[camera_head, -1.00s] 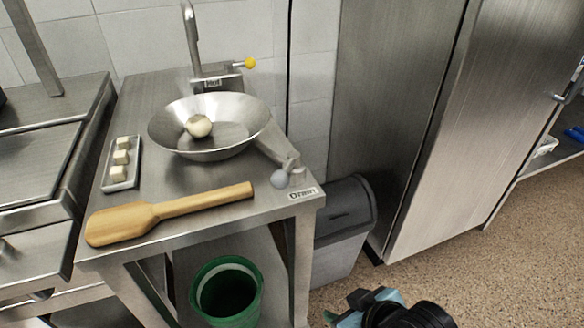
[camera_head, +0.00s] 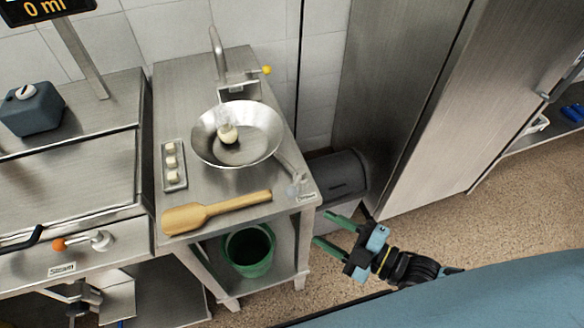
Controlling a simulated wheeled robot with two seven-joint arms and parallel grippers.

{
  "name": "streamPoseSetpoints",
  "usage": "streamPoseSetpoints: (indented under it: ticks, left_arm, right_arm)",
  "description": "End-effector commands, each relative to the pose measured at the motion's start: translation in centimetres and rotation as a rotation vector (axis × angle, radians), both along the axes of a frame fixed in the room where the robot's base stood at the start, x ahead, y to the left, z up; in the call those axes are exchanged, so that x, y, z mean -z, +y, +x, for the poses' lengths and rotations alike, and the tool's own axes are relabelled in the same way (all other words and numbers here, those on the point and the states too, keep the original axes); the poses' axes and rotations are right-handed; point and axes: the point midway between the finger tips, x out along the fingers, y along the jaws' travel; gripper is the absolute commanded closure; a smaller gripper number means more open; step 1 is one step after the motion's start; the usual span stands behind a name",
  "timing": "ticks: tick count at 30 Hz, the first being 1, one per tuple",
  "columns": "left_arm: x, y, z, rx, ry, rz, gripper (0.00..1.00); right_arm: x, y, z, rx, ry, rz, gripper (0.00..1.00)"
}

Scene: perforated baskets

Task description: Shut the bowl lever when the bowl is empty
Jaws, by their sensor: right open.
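The steel bowl (camera_head: 262,145) sits on the steel stand, below a curved tap (camera_head: 216,50). A round pale object (camera_head: 228,134) is in the bowl, with what looks like faint steam above it. The bowl lever (camera_head: 293,188) has a grey knob and sits at the stand's right front corner by the drain label (camera_head: 306,197). My right gripper (camera_head: 328,229) is open and empty, right of the stand and lower in the picture than the lever, apart from it. My left gripper does not show clearly.
A wooden spatula (camera_head: 225,209) and a small tray (camera_head: 182,179) of pale cubes lie on the stand. A green bucket (camera_head: 267,262) stands on the shelf below. A grey bin (camera_head: 345,172) is right of the stand.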

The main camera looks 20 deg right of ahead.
Motion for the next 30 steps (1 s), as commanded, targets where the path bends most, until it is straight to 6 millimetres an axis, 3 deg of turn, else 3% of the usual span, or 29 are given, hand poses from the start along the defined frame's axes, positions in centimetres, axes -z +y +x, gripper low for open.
streamPoseSetpoints:
  ticks: [1, 3, 10, 30]
  left_arm:
    - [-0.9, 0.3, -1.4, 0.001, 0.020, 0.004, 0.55]
    - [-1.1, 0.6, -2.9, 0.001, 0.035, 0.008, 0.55]
    - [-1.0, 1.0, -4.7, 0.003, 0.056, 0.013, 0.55]
    - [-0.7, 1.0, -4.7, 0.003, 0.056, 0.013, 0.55]
  right_arm:
    - [-1.4, -0.9, -0.1, 0.000, -0.033, -0.016, 0.53]
    - [-2.1, -1.8, -0.1, 0.006, -0.073, -0.029, 0.53]
    - [-2.7, -2.6, 0.3, 0.015, -0.128, -0.042, 0.53]
    - [-2.7, 4.7, 9.5, 0.015, -0.126, -0.039, 0.53]
